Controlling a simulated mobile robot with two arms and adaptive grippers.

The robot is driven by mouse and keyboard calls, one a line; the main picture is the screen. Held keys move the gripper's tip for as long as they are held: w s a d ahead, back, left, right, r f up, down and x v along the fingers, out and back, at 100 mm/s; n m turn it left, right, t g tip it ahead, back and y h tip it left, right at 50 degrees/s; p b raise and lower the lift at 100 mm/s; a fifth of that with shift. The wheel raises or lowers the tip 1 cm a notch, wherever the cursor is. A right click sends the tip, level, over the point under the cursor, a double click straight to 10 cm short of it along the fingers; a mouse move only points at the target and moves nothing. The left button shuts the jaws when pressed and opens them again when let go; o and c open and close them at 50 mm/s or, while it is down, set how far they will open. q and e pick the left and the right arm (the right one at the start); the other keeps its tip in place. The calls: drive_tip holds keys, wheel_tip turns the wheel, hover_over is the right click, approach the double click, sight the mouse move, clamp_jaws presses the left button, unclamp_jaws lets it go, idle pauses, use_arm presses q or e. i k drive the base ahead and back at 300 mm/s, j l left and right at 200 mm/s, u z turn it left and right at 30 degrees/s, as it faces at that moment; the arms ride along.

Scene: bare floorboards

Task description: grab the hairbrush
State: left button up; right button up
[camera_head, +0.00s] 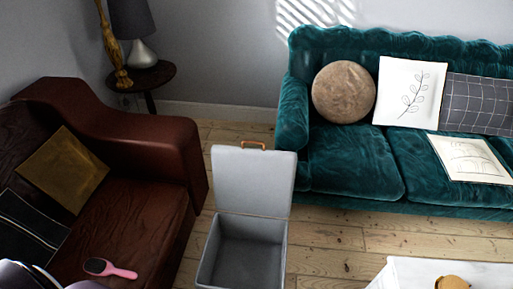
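A pink hairbrush (122,272) with a dark bristle head lies on the seat of the dark red leather sofa (150,215), near the bottom left of the head view. Its handle points right and slightly down. Nothing is touching it from above. Neither of my grippers can be made out in this view.
An open grey storage box (252,185) with a raised lid stands on the floorboards right of the red sofa. A teal sofa (350,165) with cushions is at the back right. A white tabletop (410,275) is at bottom right. A dark, pale-edged shape (20,277) at bottom left is unclear.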

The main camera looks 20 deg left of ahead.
sight(96, 266)
drive_tip(key=u, duration=2.35)
drive_tip(key=k+j+z, duration=0.2)
drive_tip(key=z, duration=0.2)
drive_tip(key=k+j+z, duration=0.25)
drive_tip(key=z, duration=0.2)
drive_tip(key=k+j+z, duration=0.25)
drive_tip(key=z, duration=0.15)
